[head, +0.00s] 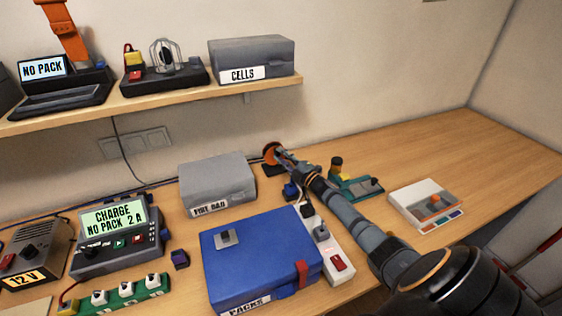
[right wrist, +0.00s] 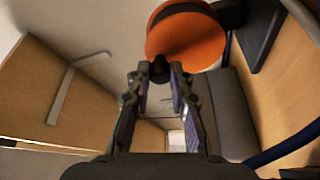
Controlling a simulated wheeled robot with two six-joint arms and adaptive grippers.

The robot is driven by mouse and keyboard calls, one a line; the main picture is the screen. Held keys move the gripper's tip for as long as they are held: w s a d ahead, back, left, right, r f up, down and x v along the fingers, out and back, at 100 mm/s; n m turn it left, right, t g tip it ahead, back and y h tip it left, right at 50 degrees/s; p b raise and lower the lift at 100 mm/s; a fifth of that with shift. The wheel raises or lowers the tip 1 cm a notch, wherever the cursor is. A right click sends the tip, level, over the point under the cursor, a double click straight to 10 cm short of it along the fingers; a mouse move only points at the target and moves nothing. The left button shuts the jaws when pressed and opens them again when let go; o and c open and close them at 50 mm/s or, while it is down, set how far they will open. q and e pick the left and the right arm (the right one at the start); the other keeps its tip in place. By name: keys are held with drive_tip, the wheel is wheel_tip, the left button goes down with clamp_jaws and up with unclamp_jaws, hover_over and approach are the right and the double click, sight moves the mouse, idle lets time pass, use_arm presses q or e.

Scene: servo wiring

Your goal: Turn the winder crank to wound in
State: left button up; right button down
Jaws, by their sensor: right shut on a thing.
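The winder (head: 270,149) stands at the back of the bench by the wall, with an orange disc face. In the right wrist view the orange disc (right wrist: 190,42) fills the top, on a dark stand. A small black crank knob (right wrist: 159,70) sticks out at the disc's lower left edge. My right gripper (head: 281,155) reaches across the bench to the winder and hides part of it. In the right wrist view its fingertips (right wrist: 157,78) are closed around the black knob. My left gripper is in neither view.
A grey box labelled FIRE BAG (head: 217,183) stands left of the winder. A blue PACKS case (head: 255,262) and a white power strip (head: 335,250) lie nearer. A green device (head: 352,187) is right of my arm. The shelf (head: 200,97) hangs above.

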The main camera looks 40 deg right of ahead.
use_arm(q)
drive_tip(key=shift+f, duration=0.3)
use_arm(e)
drive_tip(key=shift+m, duration=0.4)
drive_tip(key=c, duration=1.2)
unclamp_jaws()
drive_tip(key=shift+d, duration=0.1)
